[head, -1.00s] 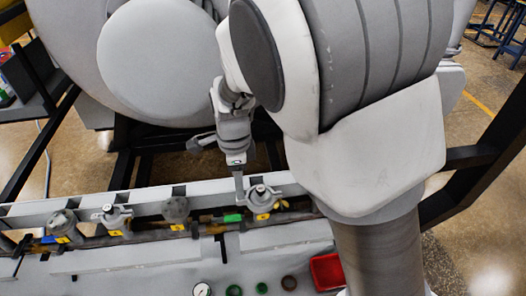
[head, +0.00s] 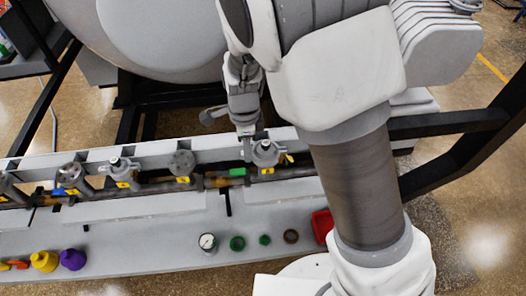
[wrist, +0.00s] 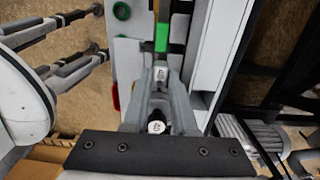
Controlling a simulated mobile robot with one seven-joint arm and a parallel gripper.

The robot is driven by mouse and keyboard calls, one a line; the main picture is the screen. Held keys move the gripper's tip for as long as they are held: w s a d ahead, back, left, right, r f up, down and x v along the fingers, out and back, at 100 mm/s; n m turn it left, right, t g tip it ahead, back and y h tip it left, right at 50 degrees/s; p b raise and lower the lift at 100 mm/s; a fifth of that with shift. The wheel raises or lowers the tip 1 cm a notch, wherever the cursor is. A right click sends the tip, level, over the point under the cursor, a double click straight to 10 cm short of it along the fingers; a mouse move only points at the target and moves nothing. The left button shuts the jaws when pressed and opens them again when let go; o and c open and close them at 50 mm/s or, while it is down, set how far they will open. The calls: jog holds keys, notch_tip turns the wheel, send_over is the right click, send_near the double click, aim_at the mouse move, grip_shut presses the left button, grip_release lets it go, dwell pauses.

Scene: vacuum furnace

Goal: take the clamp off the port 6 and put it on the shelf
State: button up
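A row of ports with yellow tags runs along the grey rail. At its right end, a port carries a grey metal clamp (head: 265,153) with a pale knob on top. I cannot read the tag numbers, so I cannot confirm which is port 6. My gripper (head: 247,153) points down at the left side of this clamp. In the wrist view its grey fingers (wrist: 160,85) straddle a small pale, dark-ringed part. Whether they grip the clamp is unclear. The grey shelf (head: 150,240) lies in front of the rail.
A black frame bar (head: 450,122) crosses at right.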

grip_shut()
jog(key=shift+r, duration=0.15)
